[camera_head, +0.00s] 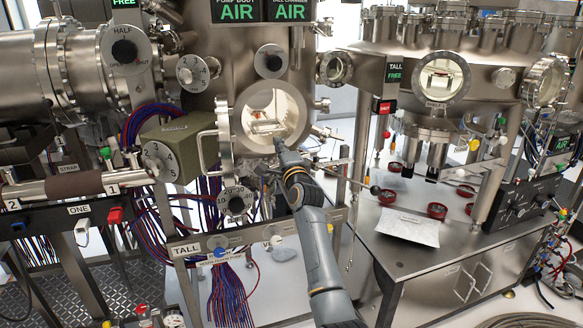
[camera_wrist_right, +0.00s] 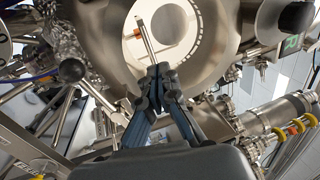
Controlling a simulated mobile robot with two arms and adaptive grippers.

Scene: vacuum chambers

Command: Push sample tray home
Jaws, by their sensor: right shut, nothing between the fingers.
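The sample tray (camera_head: 264,127) is a small pale, metallic piece inside the open round port (camera_head: 246,99) of the middle steel chamber. In the right wrist view a thin light bar with an orange piece (camera_wrist_right: 134,33) lies inside the same port (camera_wrist_right: 228,45), probably part of the tray. My right gripper (camera_head: 279,137) is at the lower right of the port mouth, pointing in. In the right wrist view its fingertips (camera_wrist_right: 160,70) are together and empty, just below the bar's near end. Whether they touch it I cannot tell. My left gripper is out of view.
The port's open door (camera_head: 225,140) stands at its left edge, with a handle. A dial knob (camera_head: 236,201) sits below. A steel table (camera_head: 420,262) at right holds red rings (camera_head: 437,210) and a white packet (camera_head: 408,227). Cable bundles hang below the port.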

